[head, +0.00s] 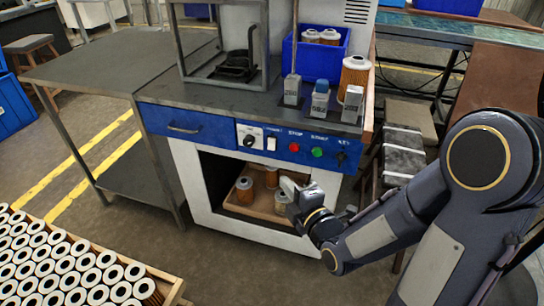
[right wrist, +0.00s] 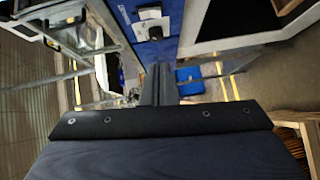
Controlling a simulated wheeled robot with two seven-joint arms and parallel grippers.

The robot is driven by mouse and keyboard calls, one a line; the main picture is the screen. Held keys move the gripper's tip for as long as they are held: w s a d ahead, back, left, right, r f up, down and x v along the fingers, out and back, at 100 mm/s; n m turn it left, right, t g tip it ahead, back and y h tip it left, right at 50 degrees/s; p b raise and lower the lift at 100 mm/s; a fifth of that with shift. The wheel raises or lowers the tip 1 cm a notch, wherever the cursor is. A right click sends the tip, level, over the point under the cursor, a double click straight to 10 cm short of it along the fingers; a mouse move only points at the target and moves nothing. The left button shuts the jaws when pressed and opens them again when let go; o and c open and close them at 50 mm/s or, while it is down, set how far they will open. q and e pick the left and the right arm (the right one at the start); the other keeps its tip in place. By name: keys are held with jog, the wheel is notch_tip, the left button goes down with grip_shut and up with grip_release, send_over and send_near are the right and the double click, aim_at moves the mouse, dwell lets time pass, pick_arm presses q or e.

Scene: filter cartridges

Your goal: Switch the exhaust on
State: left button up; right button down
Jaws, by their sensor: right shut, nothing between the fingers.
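The blue control panel is on the front of the workbench machine. From left to right it carries a rotary knob (head: 249,139) on a white plate, a white rocker switch (head: 271,143), a red button (head: 294,147), a green button (head: 317,152) and a dark knob (head: 341,157). Most labels are too small to read, so I cannot tell which control is the exhaust. My right gripper (head: 290,188) is shut and empty, below the panel and in front of the open compartment. In the right wrist view its closed fingers (right wrist: 157,84) point toward the panel side, and a knob on a white plate (right wrist: 150,20) shows beyond them. My left gripper is out of view.
A wooden tray (head: 240,208) with several cartridges sits in the open compartment. A crate of filters (head: 168,290) is at lower left. A metal side table (head: 115,62) adjoins the machine.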

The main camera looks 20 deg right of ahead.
aim_at(274, 156)
jog(key=shift+w, duration=0.1)
jog(key=shift+w+d+b+x, duration=0.1)
jog(key=shift+d+x, duration=0.35)
jog(key=shift+x, duration=1.65)
jog(key=shift+w+d+b+x, duration=0.15)
jog(key=shift+d+x, duration=0.3)
jog(key=shift+x, duration=1.7)
jog(key=shift+d+b+x, duration=0.1)
jog(key=shift+d+x, duration=0.35)
jog(key=shift+x, duration=1.65)
jog(key=shift+f, duration=0.1)
